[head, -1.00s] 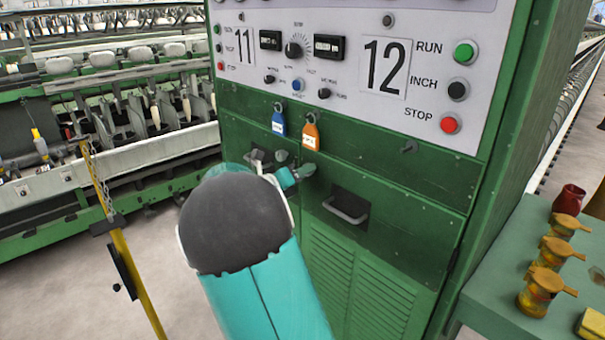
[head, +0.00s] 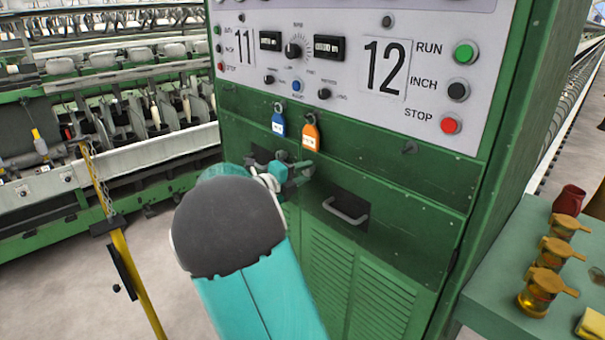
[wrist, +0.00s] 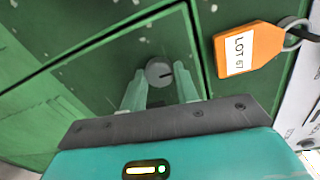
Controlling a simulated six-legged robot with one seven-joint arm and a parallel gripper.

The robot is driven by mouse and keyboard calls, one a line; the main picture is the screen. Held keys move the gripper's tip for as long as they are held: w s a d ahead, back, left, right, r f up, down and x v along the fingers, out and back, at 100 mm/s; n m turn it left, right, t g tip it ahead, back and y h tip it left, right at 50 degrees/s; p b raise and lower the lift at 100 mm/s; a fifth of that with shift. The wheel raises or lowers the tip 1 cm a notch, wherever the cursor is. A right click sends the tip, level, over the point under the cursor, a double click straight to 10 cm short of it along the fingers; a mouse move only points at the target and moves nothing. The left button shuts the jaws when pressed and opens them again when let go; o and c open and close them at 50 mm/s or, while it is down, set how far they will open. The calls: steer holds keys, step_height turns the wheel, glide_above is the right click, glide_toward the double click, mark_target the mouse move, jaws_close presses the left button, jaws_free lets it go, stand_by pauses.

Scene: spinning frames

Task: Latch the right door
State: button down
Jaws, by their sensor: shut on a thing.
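The right door (head: 375,275) is a green louvred panel, low on the machine's front, and looks shut in its frame. In the wrist view, the green door panel (wrist: 85,82) carries a round grey latch knob (wrist: 158,73) with a dark slot mark, near the panel's corner. My gripper (wrist: 159,84) has one finger on each side of the knob and is shut on it. In the head view, my gripper (head: 288,173) is at the door's upper left, and its fingers and my arm partly hide the latch.
An orange tag (head: 311,136) and a blue tag (head: 279,124) hang just above my gripper. A recessed handle (head: 346,210) is to its right. The control panel (head: 365,65) is above. A green table (head: 500,300) with amber jars stands right; a yellow post (head: 130,270) stands left.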

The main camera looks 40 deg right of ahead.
stand_by(0.4)
steer(key=c, duration=1.1)
jaws_free()
steer(key=shift+o, duration=0.2)
steer(key=a, duration=1.3)
steer(key=shift+s+a+r, duration=0.2)
steer(key=shift+a+r, duration=0.1)
steer(key=shift+a, duration=0.1)
